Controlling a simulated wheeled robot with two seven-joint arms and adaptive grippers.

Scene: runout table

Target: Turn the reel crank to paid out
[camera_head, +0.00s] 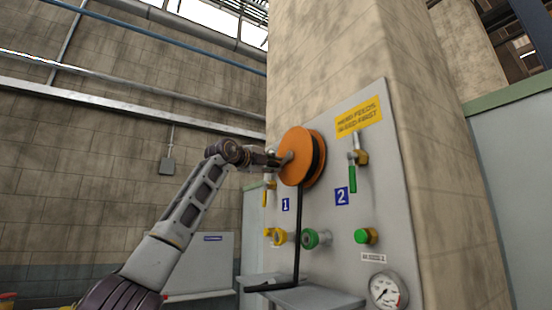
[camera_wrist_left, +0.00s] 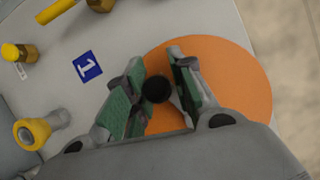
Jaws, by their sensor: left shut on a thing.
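The orange reel (camera_head: 303,157) is mounted on the upper part of a grey panel, with a dark hose hanging down from it. In the left wrist view the orange reel face (camera_wrist_left: 238,85) fills the right middle. My left gripper (camera_head: 280,160) is at the reel's face, at its left side. In the left wrist view its two green-padded fingers (camera_wrist_left: 158,85) stand on either side of the dark round crank knob (camera_wrist_left: 157,89), shut on it. Most of the crank arm is hidden by the fingers. My right gripper is not in view.
The grey panel (camera_head: 340,235) carries valves marked 1 and 2, a green knob (camera_head: 366,236), a yellow fitting (camera_head: 278,237), a green fitting (camera_head: 311,238) and a gauge (camera_head: 388,290). A shelf (camera_head: 318,299) juts out below. Open space lies left of the panel.

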